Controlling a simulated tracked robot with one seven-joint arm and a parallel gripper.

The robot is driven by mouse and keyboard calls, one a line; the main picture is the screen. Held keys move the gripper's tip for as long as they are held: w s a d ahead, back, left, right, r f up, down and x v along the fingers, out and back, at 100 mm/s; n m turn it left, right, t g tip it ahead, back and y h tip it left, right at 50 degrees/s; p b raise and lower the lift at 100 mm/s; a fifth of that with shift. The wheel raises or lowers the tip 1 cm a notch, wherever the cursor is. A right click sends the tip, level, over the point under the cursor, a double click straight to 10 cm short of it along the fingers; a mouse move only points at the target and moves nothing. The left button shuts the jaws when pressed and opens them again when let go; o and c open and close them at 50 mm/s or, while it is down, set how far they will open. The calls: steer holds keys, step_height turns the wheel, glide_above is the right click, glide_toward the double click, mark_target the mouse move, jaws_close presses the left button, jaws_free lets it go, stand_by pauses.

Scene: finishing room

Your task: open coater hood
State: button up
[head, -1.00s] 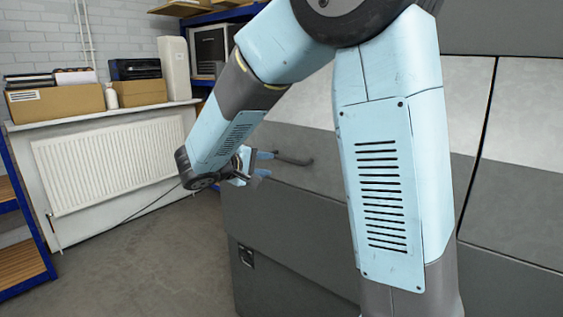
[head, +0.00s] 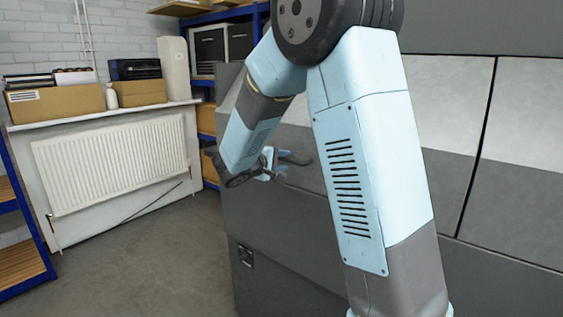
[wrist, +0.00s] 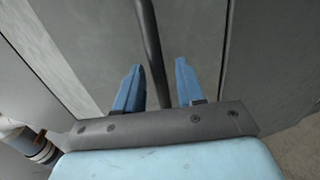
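The coater is the large grey machine filling the right of the head view; its hood (head: 450,107) has pale panels above dark grey ones and looks closed. A dark bar handle (head: 299,160) stands out from its front and also shows in the wrist view (wrist: 148,40).
A white radiator (head: 112,166) under a shelf with cardboard boxes (head: 55,103) stands at the left wall. Blue shelving (head: 200,67) is behind the coater. The grey floor (head: 150,260) at front left is clear. A small latch (head: 246,256) is low on the coater.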

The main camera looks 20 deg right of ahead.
steer(key=shift+x, duration=0.95)
steer(key=shift+c, duration=0.5)
jaws_close()
